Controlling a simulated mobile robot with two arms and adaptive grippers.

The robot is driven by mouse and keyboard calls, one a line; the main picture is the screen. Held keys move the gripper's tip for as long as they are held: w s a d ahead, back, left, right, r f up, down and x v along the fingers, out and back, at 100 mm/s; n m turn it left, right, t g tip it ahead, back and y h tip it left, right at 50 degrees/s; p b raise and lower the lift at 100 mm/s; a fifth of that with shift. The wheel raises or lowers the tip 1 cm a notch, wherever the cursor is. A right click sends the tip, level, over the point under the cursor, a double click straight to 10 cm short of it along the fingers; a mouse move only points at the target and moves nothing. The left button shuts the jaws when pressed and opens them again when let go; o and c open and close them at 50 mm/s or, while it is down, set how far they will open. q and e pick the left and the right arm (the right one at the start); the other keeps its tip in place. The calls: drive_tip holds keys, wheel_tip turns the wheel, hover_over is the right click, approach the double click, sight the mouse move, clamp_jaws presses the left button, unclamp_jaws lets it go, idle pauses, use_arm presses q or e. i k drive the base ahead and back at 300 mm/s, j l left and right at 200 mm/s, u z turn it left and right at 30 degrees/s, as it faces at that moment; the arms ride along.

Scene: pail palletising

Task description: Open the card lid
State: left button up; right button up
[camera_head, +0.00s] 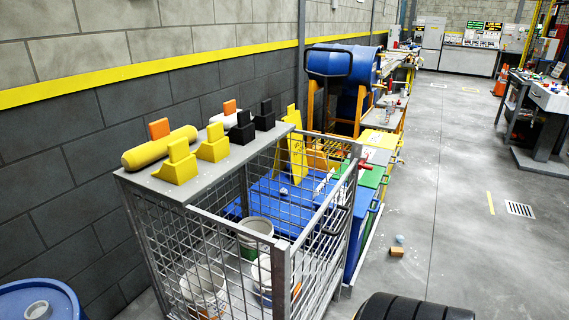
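I cannot make out a card lid for certain. A wire mesh cage (339,232) stands in the middle, with a flat grey panel (143,181) over the left part of its top. The right part of the top is open. Several white pails stand inside, partly hidden by the mesh: one at the front left (203,283), one farther back (257,226); another is behind the front corner post. Neither of my grippers is in view.
Yellow blocks (212,146), black blocks (242,130) and a yellow cylinder (160,148) rest on the grey panel. A blue drum (70,297) is at bottom left. A black ribbed object (415,308) is at bottom right.

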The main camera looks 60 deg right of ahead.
sight(370, 180)
drive_tip(key=z, duration=1.45)
